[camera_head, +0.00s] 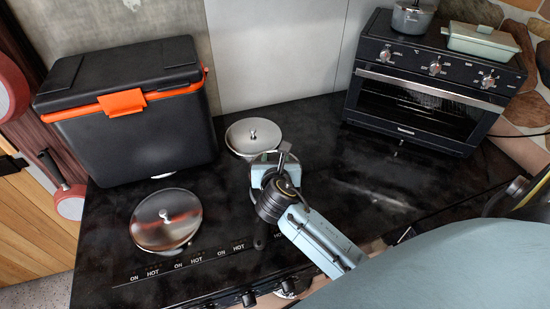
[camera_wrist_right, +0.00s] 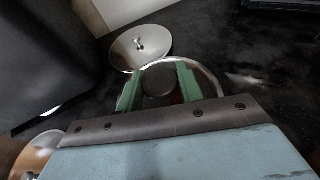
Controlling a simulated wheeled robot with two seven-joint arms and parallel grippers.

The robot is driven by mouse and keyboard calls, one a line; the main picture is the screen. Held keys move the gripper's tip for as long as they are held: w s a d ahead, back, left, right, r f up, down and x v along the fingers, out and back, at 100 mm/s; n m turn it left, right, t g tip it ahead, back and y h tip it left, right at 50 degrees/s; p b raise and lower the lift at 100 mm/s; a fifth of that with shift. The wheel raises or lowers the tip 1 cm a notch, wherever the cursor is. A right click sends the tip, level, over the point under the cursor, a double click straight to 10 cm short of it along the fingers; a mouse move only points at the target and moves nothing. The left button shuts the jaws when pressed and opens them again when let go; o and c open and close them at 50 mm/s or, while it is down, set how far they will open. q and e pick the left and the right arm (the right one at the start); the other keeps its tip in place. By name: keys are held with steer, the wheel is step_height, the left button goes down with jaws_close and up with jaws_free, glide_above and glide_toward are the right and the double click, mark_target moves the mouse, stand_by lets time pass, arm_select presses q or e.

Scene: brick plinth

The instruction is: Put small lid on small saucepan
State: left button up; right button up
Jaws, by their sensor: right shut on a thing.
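My right gripper (camera_head: 270,165) is over the middle of the black cooktop. In the right wrist view its green fingers (camera_wrist_right: 160,78) stand on either side of a dark round part. Around it shows a round, shiny metal rim (camera_wrist_right: 214,84), which looks like the small lid; the fingers hide part of it. A small grey saucepan (camera_head: 411,19) stands on top of the toaster oven at the upper right. My left gripper is not in view.
A silver lid (camera_head: 240,145) lies just behind the gripper, also in the wrist view (camera_wrist_right: 124,55). A larger lid (camera_head: 160,232) lies front left. A black cooler (camera_head: 130,130), the oven (camera_head: 415,110) and a pale green dish (camera_head: 480,42) stand behind. The cooktop's right middle is clear.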

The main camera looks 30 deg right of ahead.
steer(key=o, duration=1.2)
steer(key=shift+f, duration=0.1)
steer(key=v, duration=1.3)
steer(key=shift+s, duration=0.2)
